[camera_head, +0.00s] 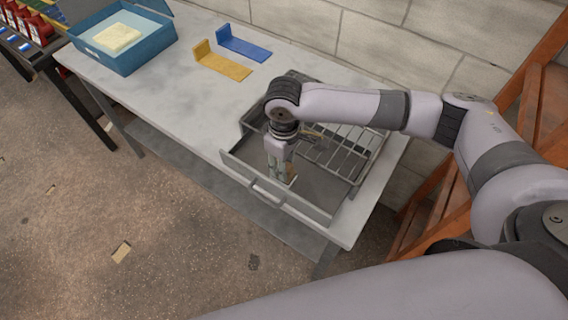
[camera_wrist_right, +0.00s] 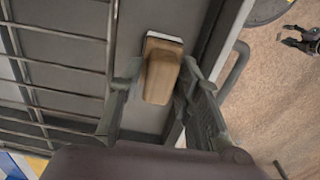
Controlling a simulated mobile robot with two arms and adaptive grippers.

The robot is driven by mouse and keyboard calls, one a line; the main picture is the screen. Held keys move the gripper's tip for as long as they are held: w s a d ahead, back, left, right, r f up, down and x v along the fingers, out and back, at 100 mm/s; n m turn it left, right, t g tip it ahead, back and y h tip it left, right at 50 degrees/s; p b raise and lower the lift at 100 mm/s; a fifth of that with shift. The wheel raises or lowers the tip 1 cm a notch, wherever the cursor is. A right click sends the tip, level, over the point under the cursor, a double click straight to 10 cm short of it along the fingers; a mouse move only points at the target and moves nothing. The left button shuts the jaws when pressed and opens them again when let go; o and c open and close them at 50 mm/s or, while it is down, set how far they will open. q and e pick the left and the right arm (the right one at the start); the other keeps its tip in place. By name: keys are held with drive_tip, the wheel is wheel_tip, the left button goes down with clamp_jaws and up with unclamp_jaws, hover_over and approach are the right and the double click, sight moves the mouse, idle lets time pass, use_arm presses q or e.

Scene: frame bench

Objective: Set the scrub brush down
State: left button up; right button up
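The scrub brush (camera_wrist_right: 160,75) shows in the right wrist view as a wooden block with a pale far end. It sits between the fingertips of my right gripper (camera_wrist_right: 160,68), which look closed on its sides. I cannot tell whether the brush touches the drawer floor. A dark gripper, seemingly my left one (camera_wrist_right: 300,38), shows small at the right wrist view's edge, its fingers apart and empty.
A wire rack (camera_head: 350,150) covers the drawer's back and right part. On the grey bench (camera_head: 190,100) stand a yellow bracket (camera_head: 222,66), a blue bracket (camera_head: 243,46) and a blue box (camera_head: 135,60) with a yellowish block. An orange wooden frame (camera_head: 540,100) stands at right.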

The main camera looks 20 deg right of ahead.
wheel_tip(320, 180, up, 12)
drive_tip(key=b, duration=0.1)
drive_tip(key=shift+f, duration=0.15)
idle(1.4)
